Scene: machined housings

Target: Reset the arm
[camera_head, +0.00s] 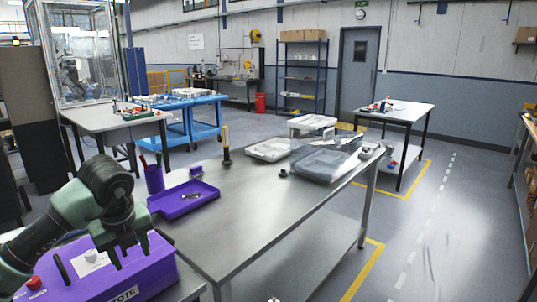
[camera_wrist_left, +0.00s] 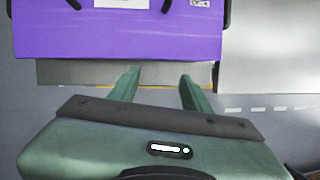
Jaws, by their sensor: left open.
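My left gripper (camera_head: 131,255) comes in from the left in the head view, in front of and over a purple box (camera_head: 143,278). Its two fingers point down and stand apart, with nothing between them. In the left wrist view my left gripper (camera_wrist_left: 158,85) shows both green fingers open and empty, with the purple box (camera_wrist_left: 110,40) beyond the fingertips. I cannot tell whether the gripper touches the box. My right gripper is in neither view.
A steel table (camera_head: 245,215) carries a purple tray (camera_head: 183,199), a purple pen cup (camera_head: 154,180), a white tray (camera_head: 268,149) and a grey transparent housing (camera_head: 325,158). The middle of its top is clear. A second table (camera_head: 402,112) stands farther back right, with open floor around it.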

